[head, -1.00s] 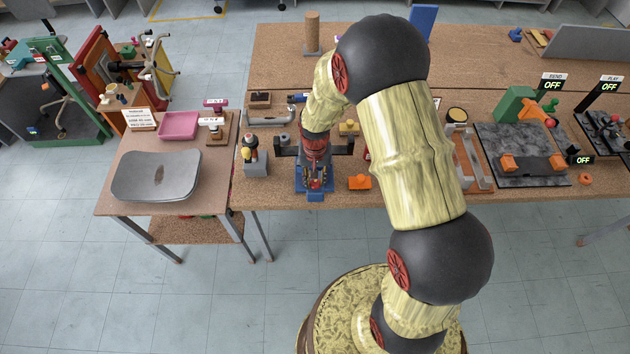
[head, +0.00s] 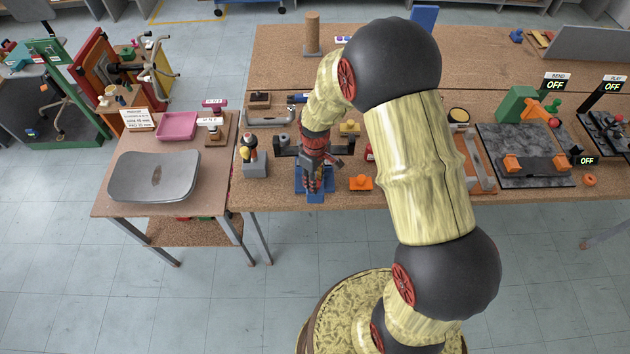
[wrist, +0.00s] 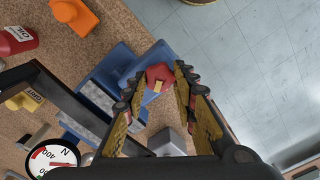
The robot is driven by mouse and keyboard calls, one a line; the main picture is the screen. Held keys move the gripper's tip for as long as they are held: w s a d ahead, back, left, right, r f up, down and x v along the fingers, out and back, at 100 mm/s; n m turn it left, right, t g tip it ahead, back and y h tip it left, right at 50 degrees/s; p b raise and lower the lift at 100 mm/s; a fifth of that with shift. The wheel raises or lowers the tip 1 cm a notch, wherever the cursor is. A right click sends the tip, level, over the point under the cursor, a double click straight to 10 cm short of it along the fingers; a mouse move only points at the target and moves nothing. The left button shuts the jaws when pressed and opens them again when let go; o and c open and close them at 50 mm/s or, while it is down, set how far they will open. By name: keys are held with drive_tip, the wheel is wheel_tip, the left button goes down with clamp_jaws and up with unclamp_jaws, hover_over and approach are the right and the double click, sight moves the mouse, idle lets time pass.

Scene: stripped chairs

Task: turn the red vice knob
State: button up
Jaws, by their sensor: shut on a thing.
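The red vice knob (wrist: 160,75) shows in the wrist view, at the front of the blue vice (wrist: 112,72). My gripper (wrist: 158,78) has its two yellow-and-black fingers on either side of the knob, shut on it. In the head view the blue vice (head: 315,197) stands at the front edge of the table. My gripper (head: 316,176) points down over it there and hides the knob.
An orange block (head: 360,183) lies just right of the vice, with a red bottle (wrist: 18,38) behind it. A bird-like figure (head: 250,147) on a grey block stands to the left. A grey tray (head: 155,177) lies on the side table. Open floor lies in front.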

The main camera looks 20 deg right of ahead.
drive_tip(key=shift+w+r+n, duration=0.15)
drive_tip(key=shift+w+n, duration=0.1)
drive_tip(key=shift+n, duration=0.55)
drive_tip(key=shift+w+r+n, duration=0.15)
drive_tip(key=shift+w+n, duration=0.05)
drive_tip(key=shift+n, duration=0.6)
drive_tip(key=o, duration=0.9)
drive_tip(key=shift+w+d, duration=0.1)
drive_tip(key=shift+d, duration=0.05)
drive_tip(key=shift+o, duration=1.3)
drive_tip(key=shift+f, duration=0.1)
drive_tip(key=shift+s+f, duration=0.1)
drive_tip(key=shift+s, duration=0.15)
wheel_tip(320, 180, up, 12)
